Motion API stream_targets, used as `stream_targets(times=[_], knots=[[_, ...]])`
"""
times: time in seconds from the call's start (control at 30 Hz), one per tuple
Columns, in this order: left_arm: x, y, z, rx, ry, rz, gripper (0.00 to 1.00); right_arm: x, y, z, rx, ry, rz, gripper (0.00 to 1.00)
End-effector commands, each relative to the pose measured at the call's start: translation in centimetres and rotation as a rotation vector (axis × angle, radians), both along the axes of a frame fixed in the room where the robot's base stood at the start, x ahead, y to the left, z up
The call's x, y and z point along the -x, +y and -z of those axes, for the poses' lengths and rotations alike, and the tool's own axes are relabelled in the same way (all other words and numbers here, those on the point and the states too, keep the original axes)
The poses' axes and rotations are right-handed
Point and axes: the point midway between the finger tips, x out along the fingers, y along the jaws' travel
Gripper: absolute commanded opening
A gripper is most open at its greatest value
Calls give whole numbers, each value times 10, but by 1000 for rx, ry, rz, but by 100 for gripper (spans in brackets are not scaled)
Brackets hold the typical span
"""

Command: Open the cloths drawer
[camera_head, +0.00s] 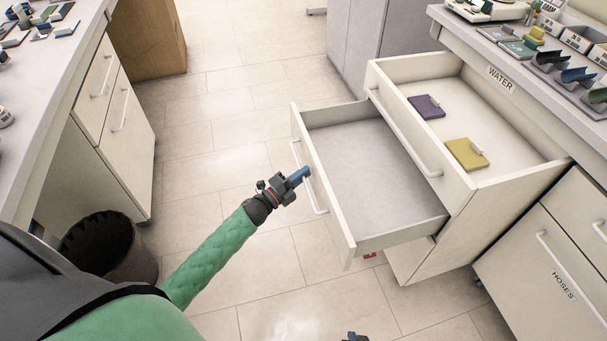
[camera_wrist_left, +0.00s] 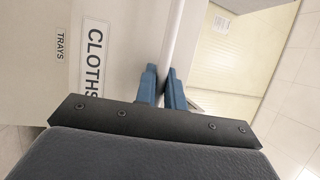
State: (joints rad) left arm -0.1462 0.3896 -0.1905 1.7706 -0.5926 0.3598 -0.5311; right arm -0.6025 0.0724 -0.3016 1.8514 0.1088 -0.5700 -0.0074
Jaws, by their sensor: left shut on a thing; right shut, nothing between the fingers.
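The cloths drawer (camera_head: 375,165) is pulled out below an upper drawer and looks empty inside. Its front carries a white bar handle (camera_head: 308,178), and its CLOTHS label (camera_wrist_left: 95,62) shows in the left wrist view. My left gripper (camera_head: 304,174) is shut on this handle; its blue fingers sit on both sides of the bar in the left wrist view (camera_wrist_left: 162,88). My right gripper (camera_head: 354,337) shows only as a small dark and blue bit at the bottom edge of the head view; its fingers are mostly out of frame.
The upper drawer (camera_head: 490,165) is also open, holding a purple cloth (camera_head: 426,107) and a yellow cloth (camera_head: 467,154). A TRAYS label (camera_wrist_left: 60,43) is beside CLOTHS. A dark bin (camera_head: 108,250) stands at left. Tiled floor (camera_head: 220,120) is clear between the cabinets.

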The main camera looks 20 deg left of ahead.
Motion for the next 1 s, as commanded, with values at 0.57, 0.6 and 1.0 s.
stream_targets(times=[0.57, 0.6, 1.0], knots=[[17, 9, 6, -1, 3, -1, 19, 1, 0, 3, -2, -3, 2, 0], [21, 13, 7, -1, 3, -2, 19, 1, 0, 4, -2, -4, 2, 0], [61, 37, 15, 0, 2, -1, 19, 1, 0, 10, -1, -5, 3, 0]])
